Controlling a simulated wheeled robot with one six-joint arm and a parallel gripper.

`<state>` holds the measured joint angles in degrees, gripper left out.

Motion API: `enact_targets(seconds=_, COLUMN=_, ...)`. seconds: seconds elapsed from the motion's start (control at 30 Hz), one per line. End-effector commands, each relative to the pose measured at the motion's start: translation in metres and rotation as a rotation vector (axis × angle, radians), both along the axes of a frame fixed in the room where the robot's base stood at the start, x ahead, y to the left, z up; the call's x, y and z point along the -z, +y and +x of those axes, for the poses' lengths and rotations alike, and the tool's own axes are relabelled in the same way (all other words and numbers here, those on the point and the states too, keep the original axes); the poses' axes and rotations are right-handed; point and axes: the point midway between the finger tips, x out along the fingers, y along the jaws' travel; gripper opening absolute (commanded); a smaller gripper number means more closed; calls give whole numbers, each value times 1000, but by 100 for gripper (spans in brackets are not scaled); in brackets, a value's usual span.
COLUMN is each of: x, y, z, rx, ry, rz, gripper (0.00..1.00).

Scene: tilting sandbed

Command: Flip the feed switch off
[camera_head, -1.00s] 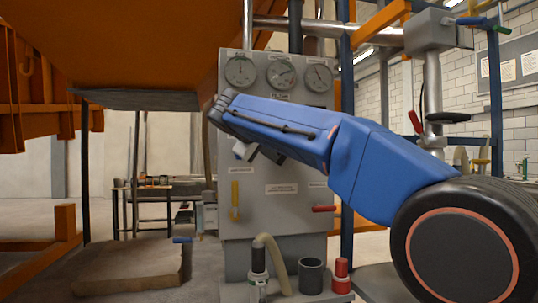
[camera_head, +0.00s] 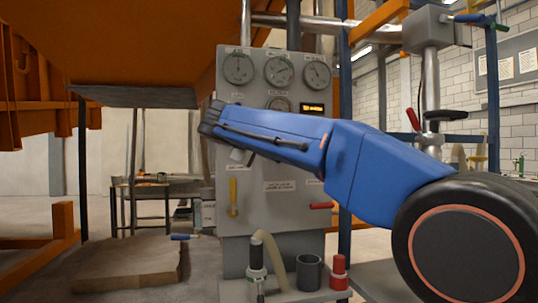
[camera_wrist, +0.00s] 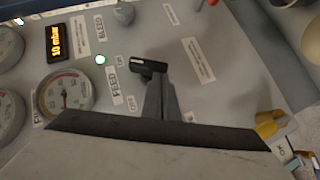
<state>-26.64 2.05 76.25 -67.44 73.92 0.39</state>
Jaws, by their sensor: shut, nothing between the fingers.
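The grey control panel (camera_head: 285,212) stands upright, and my arm reaches across its middle from the right. In the wrist view the FEED label (camera_wrist: 114,86) shows, with ON and OFF marked beside it. In the head view my arm hides that part of the panel.
A small green lamp (camera_wrist: 100,60) and an amber display (camera_wrist: 56,42) are near the FEED label. A grey knob (camera_wrist: 123,12) is by the BLEED label. A yellow handle (camera_head: 233,196) and a red handle (camera_head: 321,205) are lower on the panel. Gauges (camera_head: 278,71) line its top.

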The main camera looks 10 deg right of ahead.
Motion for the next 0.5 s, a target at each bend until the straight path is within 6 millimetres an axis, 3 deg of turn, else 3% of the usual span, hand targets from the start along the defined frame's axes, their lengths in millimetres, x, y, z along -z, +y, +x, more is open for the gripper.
enact_targets(seconds=0.5, x=22, y=-4, z=0, rx=0, ry=3, rz=-441, gripper=0)
